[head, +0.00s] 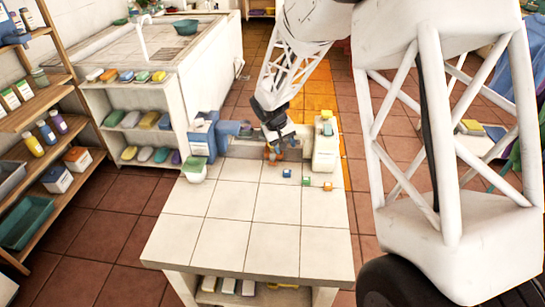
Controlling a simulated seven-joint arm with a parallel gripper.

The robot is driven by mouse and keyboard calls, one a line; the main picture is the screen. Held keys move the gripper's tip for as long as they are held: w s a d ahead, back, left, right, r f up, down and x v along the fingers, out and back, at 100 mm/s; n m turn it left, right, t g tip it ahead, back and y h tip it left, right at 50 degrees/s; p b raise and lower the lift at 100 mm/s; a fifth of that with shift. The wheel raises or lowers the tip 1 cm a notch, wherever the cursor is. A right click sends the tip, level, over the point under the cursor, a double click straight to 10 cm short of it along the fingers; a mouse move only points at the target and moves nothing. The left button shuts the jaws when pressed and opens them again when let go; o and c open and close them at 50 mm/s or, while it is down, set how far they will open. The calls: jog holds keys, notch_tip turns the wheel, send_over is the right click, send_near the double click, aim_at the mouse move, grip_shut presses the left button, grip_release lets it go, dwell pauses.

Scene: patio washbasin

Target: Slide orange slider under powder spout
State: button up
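My gripper (278,138) is at the far edge of the white tiled table (225,220), pointing down at a low pale bar between two units. A small orange piece (270,155), possibly the orange slider, shows just below the gripper. Whether they touch is too small to tell, as is whether the fingers are open or shut. At the left stands a blue and white unit (202,135) with a blue cylinder beside it. A green part (194,163) sits above a white bowl (195,175) in front of this unit. I cannot tell which part is the powder spout.
A white upright block (325,150) stands right of the gripper. Small blue (287,173), green (306,181) and orange (328,187) cubes lie on the tabletop. The front of the table is clear. A washbasin counter (195,60) and a wooden shelf (50,100) stand to the left.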

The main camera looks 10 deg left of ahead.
aim_at(273, 156)
jog(key=n+t, duration=0.3)
jog(key=n, duration=0.4)
jog(key=s+d+f+n+t+h, duration=0.1)
jog(key=n+t, duration=0.2)
jog(key=n, duration=0.4)
jog(key=s+n+t+h, duration=0.1)
jog(key=n+t, duration=0.2)
jog(key=n, duration=0.3)
jog(key=shift+s+d+f+n+t, duration=0.25)
jog(key=shift+d+n+t, duration=0.15)
jog(key=s+a+n+t+y, duration=0.1)
jog(key=n, duration=0.2)
jog(key=s+a+f+n+y, duration=0.1)
jog(key=a+n, duration=0.1)
jog(key=n, duration=0.1)
jog(key=s+a+n+t+y, duration=0.1)
jog(key=a+n+y, duration=0.1)
jog(key=n, duration=0.1)
jog(key=shift+s+f+t, duration=0.15)
jog(key=shift+f+t, duration=0.15)
jog(key=shift+f, duration=0.05)
jog(key=shift+s+a+f+n+y, duration=0.2)
jog(key=shift+s+a+n+y, duration=0.25)
jog(key=shift+n, duration=0.25)
jog(key=shift+w, duration=0.3)
jog(key=shift+x, duration=3.75)
